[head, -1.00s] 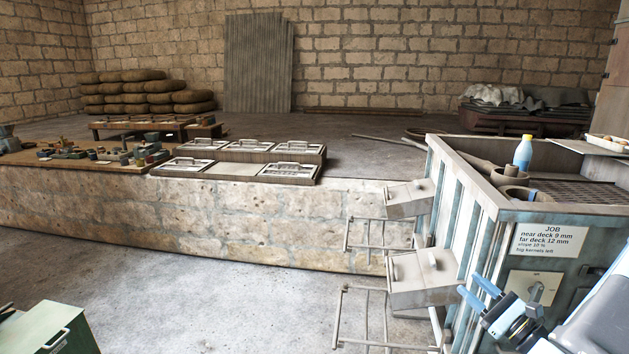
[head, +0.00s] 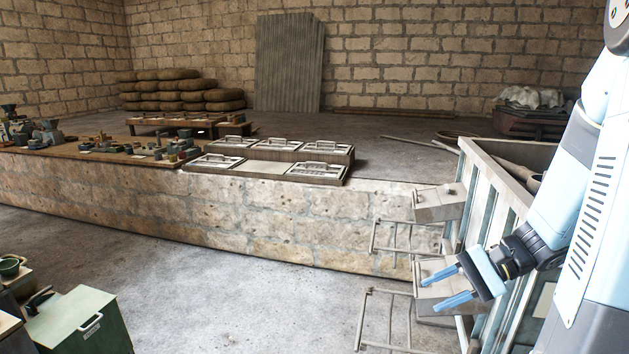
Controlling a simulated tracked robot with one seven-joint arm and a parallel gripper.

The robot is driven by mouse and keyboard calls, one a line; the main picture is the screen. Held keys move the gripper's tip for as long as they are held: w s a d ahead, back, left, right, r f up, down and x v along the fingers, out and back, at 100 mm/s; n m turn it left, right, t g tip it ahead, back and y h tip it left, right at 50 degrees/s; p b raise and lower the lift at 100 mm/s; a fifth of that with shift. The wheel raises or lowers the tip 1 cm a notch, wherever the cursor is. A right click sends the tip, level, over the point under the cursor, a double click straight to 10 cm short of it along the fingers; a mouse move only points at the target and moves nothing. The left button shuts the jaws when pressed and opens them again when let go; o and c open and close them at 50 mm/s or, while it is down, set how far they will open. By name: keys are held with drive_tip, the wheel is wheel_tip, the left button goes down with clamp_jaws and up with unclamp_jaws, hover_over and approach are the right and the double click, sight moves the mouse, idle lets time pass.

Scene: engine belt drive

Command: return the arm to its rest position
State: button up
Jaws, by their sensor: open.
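My gripper (head: 447,288) is at the lower right of the head view, at the end of my light-blue and white arm. Its two blue fingers point left and stand apart, with nothing between them. The fingers show in front of the nearer box-like spout (head: 452,272) on the side of the blue-grey machine (head: 480,205). I cannot tell whether they touch it. My arm hides much of the machine's right part and its front.
A farther spout (head: 438,204) and metal frames (head: 385,315) stick out left of the machine. A long stone bench (head: 250,218) carries lidded trays (head: 320,170) and small parts. A green box (head: 75,325) stands at lower left. The floor between is clear.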

drive_tip(key=s+r+n+t+h, duration=0.2)
drive_tip(key=s+r+n+h, duration=0.1)
drive_tip(key=r, duration=0.4)
drive_tip(key=s+a+r+n+t+h, duration=0.1)
drive_tip(key=s+r+n+t+h, duration=0.2)
drive_tip(key=r+n+h, duration=0.3)
wheel_tip(320, 180, up, 3)
drive_tip(key=s+h, duration=0.1)
drive_tip(key=h, duration=0.1)
drive_tip(key=shift+s+f+h, duration=0.15)
drive_tip(key=shift+f+h, duration=0.05)
drive_tip(key=shift+h, duration=0.1)
